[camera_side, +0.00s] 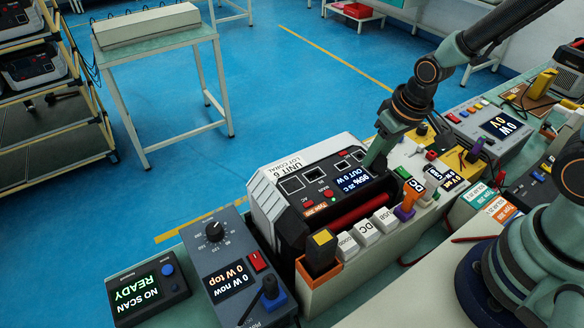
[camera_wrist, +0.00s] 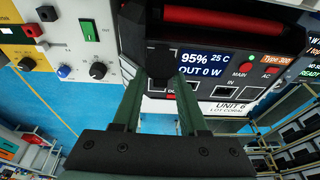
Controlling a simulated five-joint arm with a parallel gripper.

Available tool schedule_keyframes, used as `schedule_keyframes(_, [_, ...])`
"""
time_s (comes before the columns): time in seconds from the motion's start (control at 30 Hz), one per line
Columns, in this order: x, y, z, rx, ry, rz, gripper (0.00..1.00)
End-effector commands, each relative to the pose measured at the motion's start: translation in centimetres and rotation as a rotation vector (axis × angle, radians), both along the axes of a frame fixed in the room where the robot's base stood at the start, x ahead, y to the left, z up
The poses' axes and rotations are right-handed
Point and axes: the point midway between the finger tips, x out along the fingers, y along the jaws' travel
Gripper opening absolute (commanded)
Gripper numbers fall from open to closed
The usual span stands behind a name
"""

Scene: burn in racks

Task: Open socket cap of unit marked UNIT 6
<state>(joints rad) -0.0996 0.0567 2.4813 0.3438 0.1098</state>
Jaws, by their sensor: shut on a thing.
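The unit marked UNIT 6 (camera_side: 285,172) is a white and dark box with a red handle bar, standing on the bench in the side view. Its lit screen reads 95%, 25 C, OUT 0 W; its panel (camera_wrist: 238,103) also shows in the wrist view. My gripper (camera_side: 374,165) reaches down to the screen end of the panel. In the wrist view its green fingers close on a small dark piece, the socket cap (camera_wrist: 162,58), beside the screen. The fingers hide part of the panel, and I cannot tell how far the cap is swung.
A row of white connector blocks (camera_side: 366,232) and an orange-based post (camera_side: 321,250) stand in front of the unit. A grey power meter (camera_side: 232,270) and a scanner box (camera_side: 147,291) are at left. More instruments (camera_side: 490,125) crowd the right. Open floor lies behind.

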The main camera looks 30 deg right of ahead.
Motion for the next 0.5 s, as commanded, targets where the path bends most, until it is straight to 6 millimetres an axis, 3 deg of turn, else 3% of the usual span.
schedule_keyframes(0.17, [0.10, 0.10, 0.07, 0.000, -0.002, 0.003, 0.00])
schedule_keyframes(0.2, [0.10, 0.11, 0.07, 0.000, -0.002, 0.003, 0.50])
schedule_keyframes(0.5, [0.06, 0.06, 0.06, -0.001, 0.000, 0.002, 0.50])
